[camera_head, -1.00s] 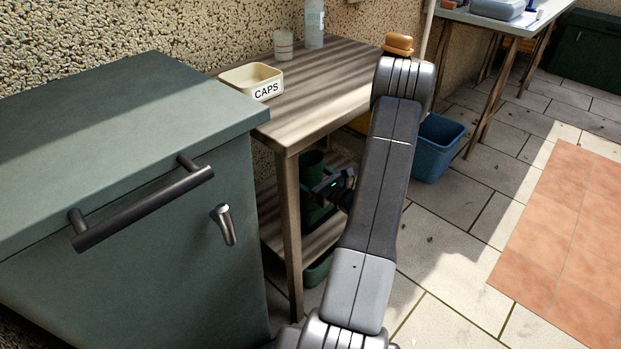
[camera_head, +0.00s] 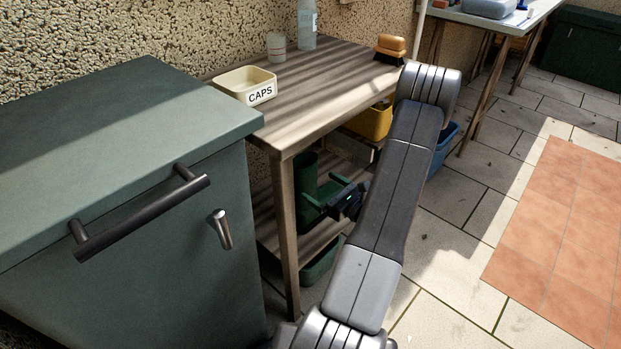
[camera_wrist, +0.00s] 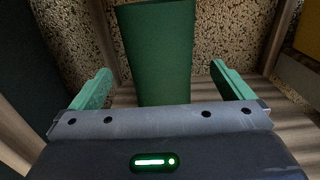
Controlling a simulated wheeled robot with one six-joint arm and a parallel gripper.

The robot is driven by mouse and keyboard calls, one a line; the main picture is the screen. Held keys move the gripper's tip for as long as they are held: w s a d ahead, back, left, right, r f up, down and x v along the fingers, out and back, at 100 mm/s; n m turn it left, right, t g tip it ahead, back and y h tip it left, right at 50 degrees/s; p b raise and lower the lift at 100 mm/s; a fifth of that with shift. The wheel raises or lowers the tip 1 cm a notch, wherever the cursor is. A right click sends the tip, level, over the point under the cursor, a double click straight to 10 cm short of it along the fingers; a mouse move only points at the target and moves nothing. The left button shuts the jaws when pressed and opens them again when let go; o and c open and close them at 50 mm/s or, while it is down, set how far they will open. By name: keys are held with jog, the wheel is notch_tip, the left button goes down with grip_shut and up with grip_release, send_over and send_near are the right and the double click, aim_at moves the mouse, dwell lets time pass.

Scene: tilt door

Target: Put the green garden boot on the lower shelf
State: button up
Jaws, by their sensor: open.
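The green garden boot (camera_head: 305,172) stands upright at the lower shelf (camera_head: 312,238) of the wooden table, behind its front left leg. In the wrist view the tall green boot shaft (camera_wrist: 160,50) is ahead of my palm, between the two spread fingers. My gripper (camera_head: 325,192) is open, its green fingers reaching in under the tabletop from the right. Gaps show between the boot and both fingers in the wrist view. The boot's foot is hidden behind my gripper, so its contact with the shelf cannot be seen.
A green cabinet (camera_head: 130,120) with a bar handle stands left. The tabletop (camera_head: 320,95) holds a CAPS tray (camera_head: 246,86), cup (camera_head: 276,46), bottle (camera_head: 307,25) and brush (camera_head: 390,47). Yellow (camera_head: 372,122), blue (camera_head: 443,145) and green containers (camera_head: 320,263) sit below. Paving (camera_head: 450,235) is clear at right.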

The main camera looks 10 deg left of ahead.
aim_at(312, 174)
jog(key=shift+p+v, duration=0.3)
jog(key=shift+v, duration=2.05)
jog(key=b+x, duration=0.2)
jog(key=x, duration=1)
jog(key=shift+s+f+b, duration=0.1)
jog(key=shift+f+b, duration=0.05)
jog(key=shift+b, duration=0.2)
jog(key=shift+r+p, duration=0.8)
jog(key=shift+r, duration=0.95)
